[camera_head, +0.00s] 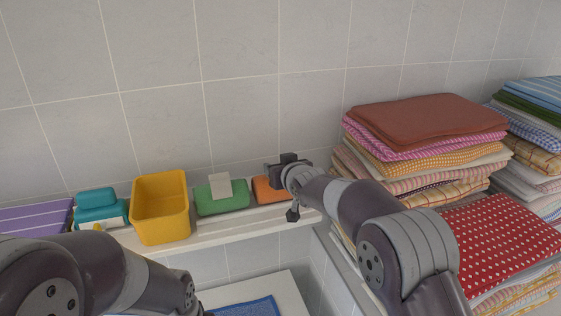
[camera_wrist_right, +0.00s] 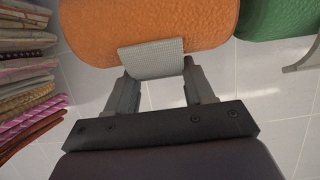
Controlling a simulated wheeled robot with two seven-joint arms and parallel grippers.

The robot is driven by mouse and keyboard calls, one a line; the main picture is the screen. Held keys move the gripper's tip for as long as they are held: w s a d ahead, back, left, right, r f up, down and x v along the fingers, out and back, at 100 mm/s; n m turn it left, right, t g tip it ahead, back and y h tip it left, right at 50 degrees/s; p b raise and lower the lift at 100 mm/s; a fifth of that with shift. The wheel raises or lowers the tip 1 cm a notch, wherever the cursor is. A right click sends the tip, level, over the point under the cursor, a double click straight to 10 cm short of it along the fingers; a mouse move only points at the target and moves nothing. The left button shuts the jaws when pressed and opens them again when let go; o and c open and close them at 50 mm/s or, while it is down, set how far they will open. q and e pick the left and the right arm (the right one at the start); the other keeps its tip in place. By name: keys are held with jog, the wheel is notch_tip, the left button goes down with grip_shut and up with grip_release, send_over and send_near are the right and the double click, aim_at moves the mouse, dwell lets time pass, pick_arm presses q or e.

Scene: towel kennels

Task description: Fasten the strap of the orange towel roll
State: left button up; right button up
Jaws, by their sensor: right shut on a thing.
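The orange towel roll (camera_head: 266,190) lies on the white ledge, partly hidden behind my right gripper (camera_head: 286,184). In the right wrist view the orange roll (camera_wrist_right: 150,25) fills the top, with a grey woven strap (camera_wrist_right: 153,60) hanging over its near side. The right gripper's fingers (camera_wrist_right: 158,76) stand at the two side edges of the strap and are shut on it. I cannot tell whether the strap's end is pressed down. My left arm's end (camera_head: 188,290) is low at the left; its fingers are not clear.
A green roll (camera_head: 222,197) with a pale strap standing up is left of the orange one. Farther left are a yellow bin (camera_head: 160,208), a teal roll (camera_head: 98,210) and a purple towel (camera_head: 36,217). Folded towel stacks (camera_head: 425,120) stand at right. A blue cloth (camera_head: 246,307) lies below.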

jog(key=o, duration=1.1)
jog(key=shift+c, duration=0.2)
jog(key=shift+s+d+b, duration=0.15)
jog(key=shift+s+b, duration=0.2)
jog(key=shift+b, duration=0.05)
jog(key=b+v, duration=0.2)
jog(key=v, duration=0.9)
jog(key=shift+s+r+b, duration=0.3)
jog(key=shift+b, duration=0.05)
